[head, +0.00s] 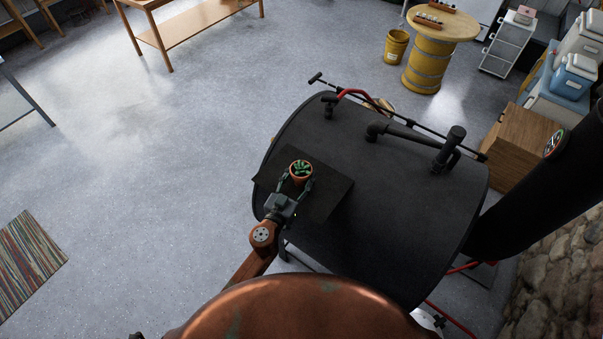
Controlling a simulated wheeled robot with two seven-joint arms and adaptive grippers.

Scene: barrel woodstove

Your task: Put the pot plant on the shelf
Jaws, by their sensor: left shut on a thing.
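The pot plant (301,171) is a small terracotta pot with a green succulent. It is upright over the dark flat shelf (329,189) on the left side of the black barrel stove. My left gripper (299,182) has its fingers on either side of the pot and is shut on it. I cannot tell whether the pot's base touches the shelf.
The black barrel stove (400,210) has pipes on top and a wide flue (535,190) at the right. A wooden crate (517,150) stands beyond it. A yellow barrel table (429,62) and a yellow bucket (396,45) are at the back.

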